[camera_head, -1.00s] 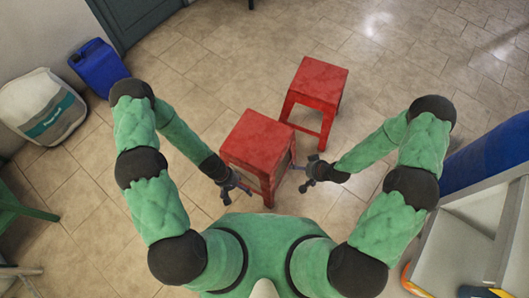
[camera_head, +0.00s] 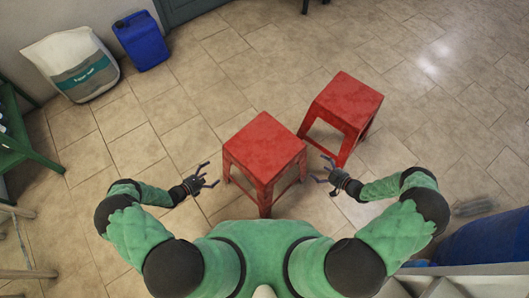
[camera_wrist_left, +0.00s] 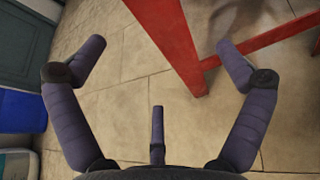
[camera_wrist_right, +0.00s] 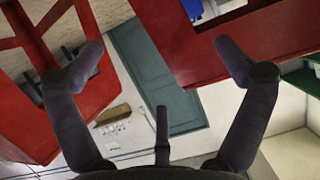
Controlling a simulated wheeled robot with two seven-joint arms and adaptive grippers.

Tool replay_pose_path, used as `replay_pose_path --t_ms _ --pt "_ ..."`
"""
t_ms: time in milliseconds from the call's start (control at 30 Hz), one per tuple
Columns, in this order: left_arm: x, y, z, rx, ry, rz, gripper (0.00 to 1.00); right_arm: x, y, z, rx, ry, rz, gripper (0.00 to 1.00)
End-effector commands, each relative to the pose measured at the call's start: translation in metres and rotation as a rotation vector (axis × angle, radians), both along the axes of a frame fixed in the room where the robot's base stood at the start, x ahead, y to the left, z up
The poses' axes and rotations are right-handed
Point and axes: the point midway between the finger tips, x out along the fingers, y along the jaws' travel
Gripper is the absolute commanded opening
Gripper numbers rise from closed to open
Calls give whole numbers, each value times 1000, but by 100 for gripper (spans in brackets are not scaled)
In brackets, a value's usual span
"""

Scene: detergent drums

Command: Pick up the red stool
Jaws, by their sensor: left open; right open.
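Two red stools stand on the tiled floor in the head view. The nearer red stool (camera_head: 264,148) is between my two grippers. The farther red stool (camera_head: 347,103) stands behind it to the right. My left gripper (camera_head: 211,175) is open and empty, just left of the nearer stool. In the left wrist view, a red stool leg (camera_wrist_left: 175,40) shows beyond its spread fingers. My right gripper (camera_head: 322,170) is open and empty, right of the nearer stool and below the farther one. Red stool parts fill both upper sides of the right wrist view (camera_wrist_right: 190,40). Neither gripper visibly holds a stool.
A white bag (camera_head: 70,62) and a blue canister (camera_head: 142,40) stand by the wall at the upper left. A green rack (camera_head: 18,130) is at the left edge. A blue drum (camera_head: 490,240) is at the lower right. Floor left of the stools is clear.

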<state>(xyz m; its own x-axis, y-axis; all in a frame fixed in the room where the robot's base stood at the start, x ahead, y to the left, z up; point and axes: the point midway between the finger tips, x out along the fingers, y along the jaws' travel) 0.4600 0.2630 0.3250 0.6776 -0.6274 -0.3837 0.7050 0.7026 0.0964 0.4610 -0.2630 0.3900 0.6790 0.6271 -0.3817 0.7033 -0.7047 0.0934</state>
Motion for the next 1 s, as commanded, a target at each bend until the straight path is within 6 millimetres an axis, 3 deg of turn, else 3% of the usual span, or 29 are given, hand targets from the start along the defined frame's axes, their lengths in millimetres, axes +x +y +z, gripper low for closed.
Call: replay_pose_path --t_ms 467,1000 --pt "6 -5 -3 -1 -3 2 100 5 5 -3 -2 -4 5 100" --pt "61 -55 -34 -1 -4 2 100 60 56 -34 -3 -4 6 100"
